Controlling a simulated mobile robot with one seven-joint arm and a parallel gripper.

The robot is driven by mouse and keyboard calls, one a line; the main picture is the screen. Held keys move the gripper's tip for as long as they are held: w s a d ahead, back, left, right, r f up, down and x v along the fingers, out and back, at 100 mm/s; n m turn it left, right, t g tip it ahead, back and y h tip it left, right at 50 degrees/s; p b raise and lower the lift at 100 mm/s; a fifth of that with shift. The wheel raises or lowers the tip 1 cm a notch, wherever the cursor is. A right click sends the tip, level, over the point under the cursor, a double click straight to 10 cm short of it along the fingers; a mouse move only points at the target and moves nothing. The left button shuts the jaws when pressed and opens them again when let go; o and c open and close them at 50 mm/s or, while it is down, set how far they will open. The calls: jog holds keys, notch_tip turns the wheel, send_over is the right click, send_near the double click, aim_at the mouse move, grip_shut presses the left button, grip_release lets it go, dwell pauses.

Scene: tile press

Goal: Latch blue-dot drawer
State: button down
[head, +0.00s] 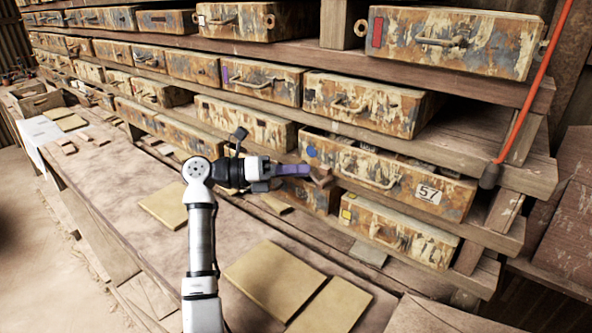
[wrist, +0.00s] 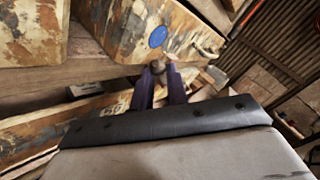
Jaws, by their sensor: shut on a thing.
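The blue-dot drawer (head: 410,185) has a worn, paint-flaked front with a bow handle (head: 362,172), a blue dot (head: 311,151) at its upper left and a "57" label at its right. A dark gap with some contents shows above its front. My gripper (head: 308,171) is at the drawer's lower left, below the dot. In the wrist view its two purple fingers (wrist: 160,78) are shut on a small dark knob-like piece (wrist: 157,67) under the blue dot (wrist: 158,37). Whether this piece is the drawer's latch is hard to tell. The fingers partly hide it.
A yellow-marked drawer (head: 400,232) lies below, and a drawer with a dark mark (head: 245,122) is to the left. Flat tan tiles (head: 272,278) lie on the bench (head: 130,225) in front.

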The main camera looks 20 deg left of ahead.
aim_at(319, 168)
jog(key=shift+b, duration=0.35)
jog(key=shift+s+d+r+m+g+y+b, duration=0.1)
jog(key=shift+d+r+m+y+b, duration=0.4)
jog(key=shift+b, duration=0.75)
jog(key=shift+s+d+r+m+g+y+b, duration=0.2)
jog(key=shift+m+y+b, duration=0.45)
jog(key=shift+y+b, duration=0.5)
jog(key=shift+s+d+r+m+y+b, duration=0.15)
jog(key=shift+r+m+y+b, duration=0.4)
jog(key=shift+b, duration=0.75)
jog(key=c, duration=1.5)
grip_release()
jog(key=shift+w, duration=0.1)
